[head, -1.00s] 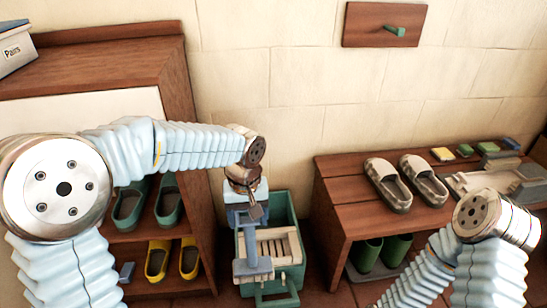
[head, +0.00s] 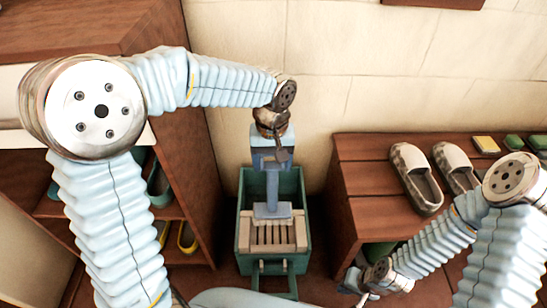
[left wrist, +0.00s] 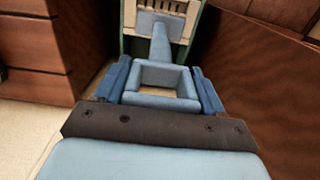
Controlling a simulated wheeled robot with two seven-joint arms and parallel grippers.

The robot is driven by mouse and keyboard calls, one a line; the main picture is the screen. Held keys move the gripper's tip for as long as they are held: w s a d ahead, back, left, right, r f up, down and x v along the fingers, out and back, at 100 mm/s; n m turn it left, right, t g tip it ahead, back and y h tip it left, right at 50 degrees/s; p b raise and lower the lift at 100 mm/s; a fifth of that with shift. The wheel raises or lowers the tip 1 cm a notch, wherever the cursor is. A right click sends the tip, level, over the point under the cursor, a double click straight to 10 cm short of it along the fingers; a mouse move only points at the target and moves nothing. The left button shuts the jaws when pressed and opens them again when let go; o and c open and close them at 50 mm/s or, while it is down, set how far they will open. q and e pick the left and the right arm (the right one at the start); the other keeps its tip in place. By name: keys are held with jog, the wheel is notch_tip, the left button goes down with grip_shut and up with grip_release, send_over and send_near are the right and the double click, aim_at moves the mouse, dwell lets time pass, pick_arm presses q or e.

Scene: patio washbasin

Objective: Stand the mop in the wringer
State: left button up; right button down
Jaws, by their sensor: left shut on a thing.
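The mop is a grey-blue tool (head: 272,190) with a square loop handle, a straight shaft and a flat plate-like head. My left gripper (head: 271,158) is shut on its loop; the left wrist view shows the blue fingers (left wrist: 163,80) on both sides of the loop (left wrist: 165,101). The mop hangs upright, its head (head: 272,211) over the back part of the pale slats. The wringer is a green bucket (head: 244,240) with a slatted insert (head: 270,240). I cannot tell whether the head touches the slats. My right gripper (head: 352,284) is low at the right, its jaws unclear.
A brown shoe cabinet (head: 190,150) stands close left of the wringer. A wooden bench (head: 360,180) with checked slippers (head: 416,178) and a yellow sponge (head: 486,144) stands close right. The tiled wall (head: 320,60) is behind.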

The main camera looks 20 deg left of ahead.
aim_at(272, 191)
pick_arm(q)
notch_tip(272, 191, down, 3)
jog(key=shift+r+b, duration=0.1)
jog(key=shift+b, duration=0.9)
notch_tip(272, 191, down, 2)
jog(key=shift+f+b, duration=0.15)
jog(key=shift+b, duration=0.6)
jog(key=shift+f+b, duration=2.4)
jog(key=shift+f, duration=1.1)
jog(key=o, duration=1.7)
notch_tip(272, 191, up, 14)
jog(key=p, duration=0.3)
jog(key=shift+f, duration=0.1)
jog(key=shift+s, duration=0.1)
